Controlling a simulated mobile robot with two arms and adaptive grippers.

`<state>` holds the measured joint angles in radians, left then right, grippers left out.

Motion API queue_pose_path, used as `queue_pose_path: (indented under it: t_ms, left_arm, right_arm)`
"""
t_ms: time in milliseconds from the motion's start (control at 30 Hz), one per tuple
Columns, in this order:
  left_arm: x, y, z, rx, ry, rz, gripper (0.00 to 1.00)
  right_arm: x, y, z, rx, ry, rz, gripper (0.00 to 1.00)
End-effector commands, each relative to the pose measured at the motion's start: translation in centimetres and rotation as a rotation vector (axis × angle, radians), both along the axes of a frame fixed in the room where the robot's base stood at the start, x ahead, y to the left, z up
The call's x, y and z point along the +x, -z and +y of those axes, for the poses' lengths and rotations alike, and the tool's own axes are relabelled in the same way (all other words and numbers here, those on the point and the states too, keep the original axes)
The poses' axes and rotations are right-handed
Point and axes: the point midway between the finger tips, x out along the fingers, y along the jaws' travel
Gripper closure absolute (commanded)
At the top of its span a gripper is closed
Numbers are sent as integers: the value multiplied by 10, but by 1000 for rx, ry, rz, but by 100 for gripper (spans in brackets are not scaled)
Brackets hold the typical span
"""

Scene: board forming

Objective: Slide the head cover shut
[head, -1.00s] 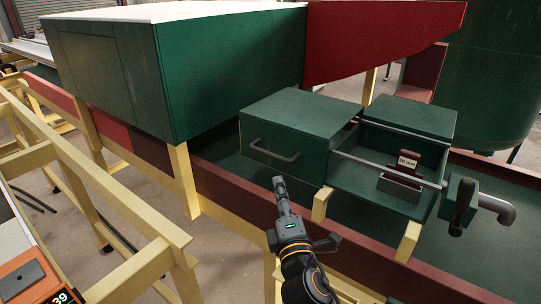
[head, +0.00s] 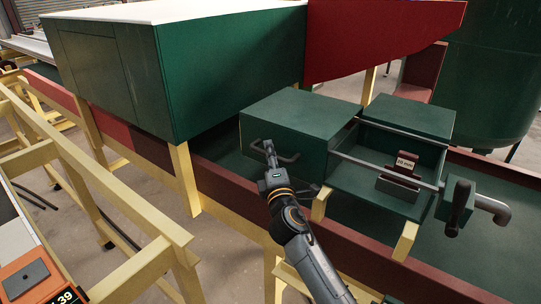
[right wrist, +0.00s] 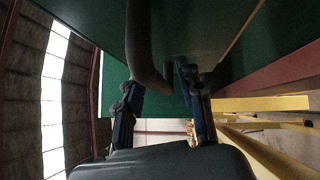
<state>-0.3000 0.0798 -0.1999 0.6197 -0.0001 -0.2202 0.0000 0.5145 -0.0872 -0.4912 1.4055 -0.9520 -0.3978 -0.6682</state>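The green head cover (head: 300,120) is a box with a dark bar handle (head: 290,160) on its front. It stands to the left of the open head box (head: 370,190), whose inside shows with a small labelled block (head: 400,170) in it. My right gripper (head: 268,148) is at the left part of the handle. In the right wrist view, its two fingers (right wrist: 160,98) are apart, with the handle (right wrist: 140,45) reaching between them. I cannot tell whether either finger touches the handle. My left gripper is not in view.
A grey rail (head: 385,161) runs along the front of the open box. A large green housing (head: 230,75) stands behind left. Yellow frame beams (head: 110,205) are at the left.

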Motion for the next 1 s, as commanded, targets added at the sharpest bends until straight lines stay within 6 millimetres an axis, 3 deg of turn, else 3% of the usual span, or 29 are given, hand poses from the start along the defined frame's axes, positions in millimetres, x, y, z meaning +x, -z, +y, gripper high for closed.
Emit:
queue_pose_path:
  t_ms: [200,367,400,767,1000]
  left_arm:
    - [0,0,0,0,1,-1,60]
    - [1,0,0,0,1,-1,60]
    - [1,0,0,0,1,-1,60]
    - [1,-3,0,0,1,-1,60]
    - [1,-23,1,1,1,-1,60]
  right_arm:
    - [0,0,0,0,0,0,65]
    - [0,0,0,0,1,0,97]
    - [0,0,0,0,1,1,100]
    - [-2,0,-4,-1,1,2,100]
    - [-24,-2,-34,-3,3,5,100]
